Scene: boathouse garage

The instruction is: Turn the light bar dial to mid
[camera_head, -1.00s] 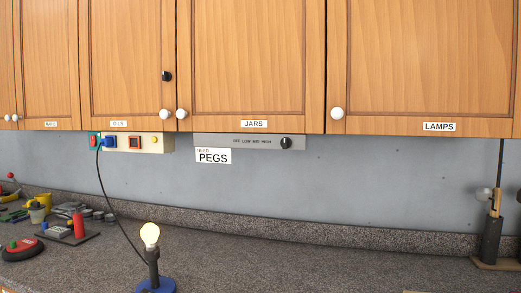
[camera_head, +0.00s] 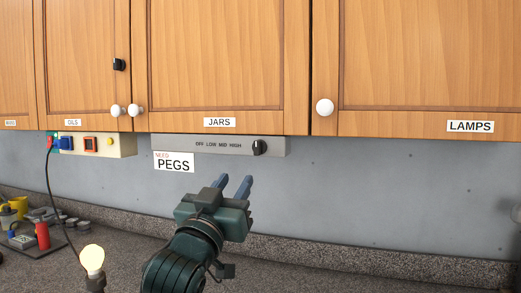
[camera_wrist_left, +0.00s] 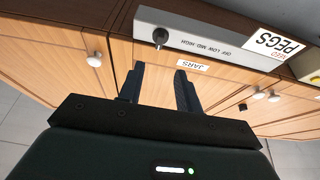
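The light bar (camera_head: 165,146) is a grey strip under the cupboards, lettered OFF LOW MID HIGH. Its black dial (camera_head: 259,147) sits right of the lettering; I cannot tell which setting it points to. The bar also shows upside down in the left wrist view (camera_wrist_left: 207,44), with the dial (camera_wrist_left: 160,37) beyond the fingertips. My left gripper (camera_head: 233,181) is open and empty, in front of and below the dial, apart from it. Its two fingers also show in the left wrist view (camera_wrist_left: 158,75). My right gripper is not in view.
Wooden cupboards (camera_head: 225,60) with white knobs hang just above the bar. A PEGS label (camera_head: 174,163) hangs below its left part. A cream switch box (camera_head: 122,145) is to its left. A lit bulb (camera_head: 92,260) and a red cylinder (camera_head: 43,236) stand on the counter at left.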

